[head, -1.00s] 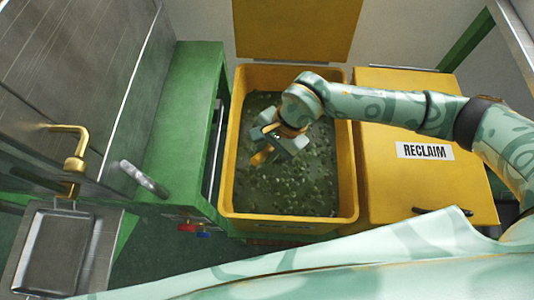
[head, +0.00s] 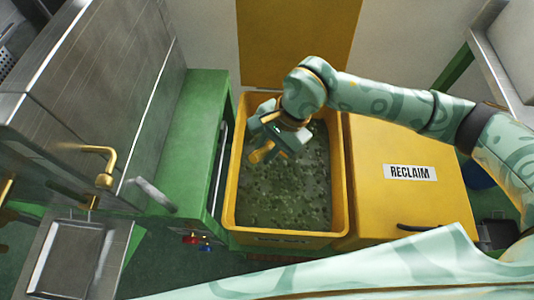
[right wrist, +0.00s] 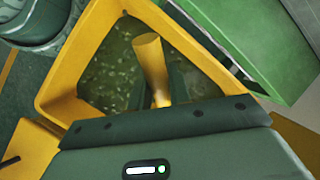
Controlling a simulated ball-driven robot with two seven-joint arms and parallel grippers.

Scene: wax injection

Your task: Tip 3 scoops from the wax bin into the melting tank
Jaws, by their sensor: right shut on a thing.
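The wax bin (head: 340,190) is a yellow open box in the middle of the head view, holding a layer of dark green wax pieces (head: 290,195). My right gripper (head: 268,143) is over the bin's left half, shut on a yellow scoop (head: 262,153). In the right wrist view the scoop's yellow round part (right wrist: 150,58) stands out between the two fingers, above the wax. I cannot tell whether the scoop holds wax. A steel machine (head: 105,100) with a brass spout (head: 103,165) stands at the left; I cannot tell whether it is the melting tank. My left gripper is not in view.
A green bench-like frame (head: 190,140) stands between the steel machine and the bin. A closed yellow bin labelled RECLAIM (head: 400,210) adjoins on the right. A steel tray (head: 65,260) lies below the spout. A raised yellow lid (head: 295,45) stands behind the bin.

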